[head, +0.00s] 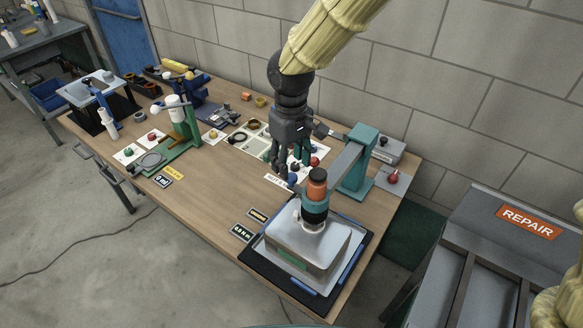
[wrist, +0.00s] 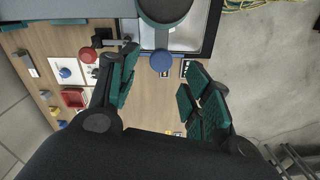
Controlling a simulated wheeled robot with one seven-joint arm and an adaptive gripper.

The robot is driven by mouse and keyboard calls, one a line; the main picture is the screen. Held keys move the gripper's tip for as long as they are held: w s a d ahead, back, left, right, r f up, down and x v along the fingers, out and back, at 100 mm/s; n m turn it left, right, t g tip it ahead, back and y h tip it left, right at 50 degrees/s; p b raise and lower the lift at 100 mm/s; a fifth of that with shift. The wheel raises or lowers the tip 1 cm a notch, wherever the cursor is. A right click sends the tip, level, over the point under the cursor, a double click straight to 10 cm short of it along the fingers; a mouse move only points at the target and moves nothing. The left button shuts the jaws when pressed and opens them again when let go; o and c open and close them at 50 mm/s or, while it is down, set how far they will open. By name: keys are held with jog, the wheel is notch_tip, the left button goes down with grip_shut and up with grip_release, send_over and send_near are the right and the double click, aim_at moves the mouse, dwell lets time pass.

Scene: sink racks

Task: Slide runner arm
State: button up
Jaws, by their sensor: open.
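A grey horizontal arm (head: 345,162) reaches forward from a teal post (head: 361,160) on the workbench. It carries a tool head with an orange top (head: 317,178) and a teal and dark body, standing over a metal box (head: 307,240). A blue ball knob (head: 292,178) sits just left of the head; it shows in the wrist view (wrist: 162,60) beyond and between my fingertips. My gripper (head: 290,166) points down, open and empty, behind and left of the head. Its teal-padded fingers are spread in the wrist view (wrist: 160,88). I cannot tell any contact with the knob.
The box stands on a dark tray (head: 258,262) at the bench's front right. A green stand (head: 183,130) and small parts fill the left and back. A red knob (head: 393,177) is at right. Bare wood (head: 215,185) lies front left.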

aim_at(292, 175)
jog(key=shift+s+f+p, duration=0.1)
jog(key=shift+f+p, duration=0.3)
jog(key=shift+f, duration=1.55)
jog(key=shift+d, duration=0.1)
grip_shut()
